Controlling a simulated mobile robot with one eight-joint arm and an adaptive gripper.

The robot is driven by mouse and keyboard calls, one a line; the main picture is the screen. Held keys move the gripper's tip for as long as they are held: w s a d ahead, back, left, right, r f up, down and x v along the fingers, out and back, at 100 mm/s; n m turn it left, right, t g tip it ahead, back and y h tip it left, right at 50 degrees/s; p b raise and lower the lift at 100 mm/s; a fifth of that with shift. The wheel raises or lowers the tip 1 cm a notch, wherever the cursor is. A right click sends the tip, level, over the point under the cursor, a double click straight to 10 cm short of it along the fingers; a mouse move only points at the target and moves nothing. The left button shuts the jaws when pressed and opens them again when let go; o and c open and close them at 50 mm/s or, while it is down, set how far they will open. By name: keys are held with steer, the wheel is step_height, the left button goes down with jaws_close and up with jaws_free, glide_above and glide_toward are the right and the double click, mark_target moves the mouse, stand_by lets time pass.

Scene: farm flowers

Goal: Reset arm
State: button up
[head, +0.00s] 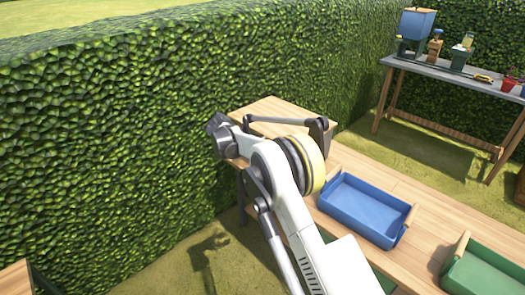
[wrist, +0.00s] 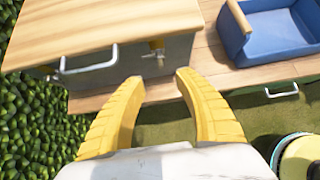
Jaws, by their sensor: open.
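My gripper shows in the wrist view (wrist: 158,85) with its two yellow fingers spread apart and nothing between them. It is above the front edge of a wooden table, facing a grey box with a wooden lid (wrist: 110,25) and a metal handle. In the head view my arm reaches up to the box's wooden lid (head: 278,112) at the table's far left end. The fingers are hidden there behind my arm.
A blue tray (head: 365,207) with wooden handles stands on the wooden table (head: 424,225), and a green tray (head: 484,272) stands nearer. A tall hedge (head: 110,140) runs close along the left. A second table (head: 450,72) with pots stands at the back right.

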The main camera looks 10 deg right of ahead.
steer(key=s+d+r+m+y, duration=0.2)
steer(key=s+d+r+m, duration=0.15)
steer(key=s+r, duration=0.45)
steer(key=s+d+r+m+y, duration=0.1)
steer(key=s+d+r+m, duration=0.1)
steer(key=s+r+m, duration=0.55)
steer(key=s+d+r+m+y, duration=0.2)
steer(key=s+r+m, duration=0.3)
steer(key=s, duration=0.9)
steer(key=s+f+m+t+y, duration=0.1)
steer(key=s+m, duration=0.3)
steer(key=s, duration=0.6)
steer(key=s+f+m+t+y, duration=0.1)
steer(key=s+f+m, duration=0.3)
steer(key=s, duration=0.5)
steer(key=shift+s+a+m, duration=0.3)
steer(key=shift+s+m, duration=0.1)
steer(key=shift+m, duration=0.2)
